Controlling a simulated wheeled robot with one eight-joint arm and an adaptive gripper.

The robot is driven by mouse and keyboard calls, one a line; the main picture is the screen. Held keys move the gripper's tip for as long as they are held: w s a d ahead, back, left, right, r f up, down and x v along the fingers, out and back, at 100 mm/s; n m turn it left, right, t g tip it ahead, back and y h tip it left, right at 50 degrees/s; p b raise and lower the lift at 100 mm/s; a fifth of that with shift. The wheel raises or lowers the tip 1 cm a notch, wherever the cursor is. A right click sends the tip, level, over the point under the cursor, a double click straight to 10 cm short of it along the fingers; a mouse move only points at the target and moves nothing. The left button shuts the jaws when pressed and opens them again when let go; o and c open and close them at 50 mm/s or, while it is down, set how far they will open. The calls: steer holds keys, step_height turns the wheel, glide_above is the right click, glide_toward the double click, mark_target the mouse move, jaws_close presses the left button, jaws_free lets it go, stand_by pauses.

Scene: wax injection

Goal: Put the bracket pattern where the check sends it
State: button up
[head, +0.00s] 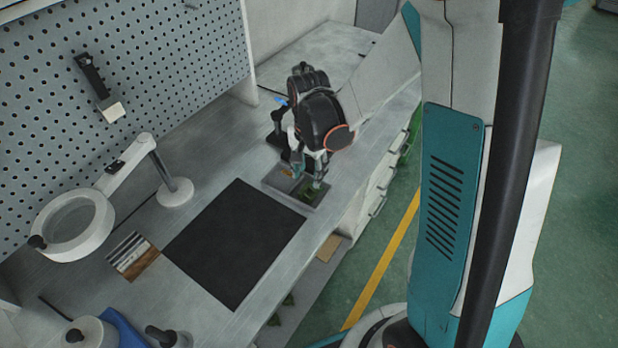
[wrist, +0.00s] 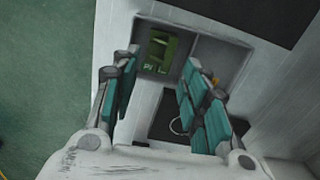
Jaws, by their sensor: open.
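A green, blocky wax piece (wrist: 159,52), which looks like the bracket pattern, lies in the left compartment of a grey divided tray (wrist: 208,45) in the wrist view. In the head view the green piece (head: 306,194) is partly hidden by my fingers, inside the tray (head: 318,203) on the bench. My gripper (head: 306,174) is over the tray, pointing down. In the wrist view my gripper (wrist: 162,62) is open, with its teal-padded fingers on either side of the green piece. I cannot tell whether the fingers touch it.
A black mat (head: 235,243) lies beside the tray. A ring-shaped magnifier lamp (head: 75,225) stands by the pegboard (head: 120,90), near a small striped card (head: 132,256). The bench edge drops to a green floor (head: 365,275).

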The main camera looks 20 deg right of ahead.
steer(key=s+r+n+t+p, duration=0.1)
steer(key=s+r+n+t, duration=0.15)
steer(key=r, duration=0.55)
steer(key=s+r+n+t, duration=0.1)
steer(key=s+r+n, duration=0.15)
steer(key=r, duration=0.45)
steer(key=s+r+n+t, duration=0.3)
steer(key=s+r+n, duration=0.2)
steer(key=s, duration=0.4)
steer(key=shift+s+d+r+t, duration=0.25)
steer(key=shift+s+r+t, duration=0.1)
steer(key=shift+r, duration=0.15)
